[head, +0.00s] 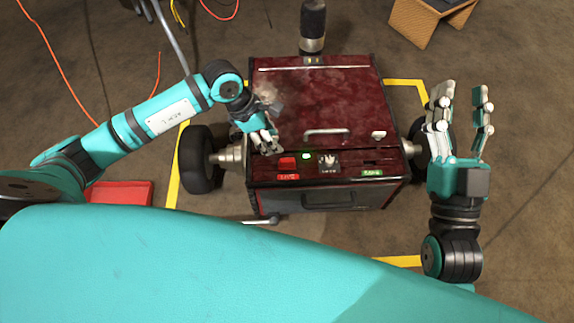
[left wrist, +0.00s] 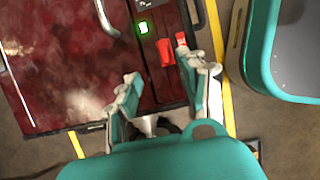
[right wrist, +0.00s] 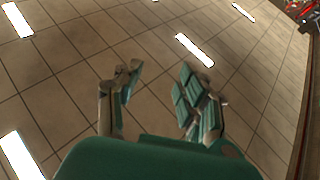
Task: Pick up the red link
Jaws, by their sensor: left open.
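The red link (head: 287,163) is a small red block on the front panel of the dark red wheeled box (head: 300,104), left of a glowing green light (head: 306,156). In the left wrist view the red link (left wrist: 165,52) lies just beyond the fingertips, nearer the right finger. My left gripper (head: 268,146) is open and empty, above the box's left front edge, up and left of the red link; it also shows in the left wrist view (left wrist: 165,80). Whether it touches the box is unclear. My right gripper (head: 461,112) is open and empty, right of the box.
A red label (head: 288,177) sits below the link, and a switch (head: 328,161) right of the light. A silver handle (head: 327,132) crosses the lid. A black cylinder (head: 313,28) stands behind. A red case (head: 121,192) lies on the floor at left.

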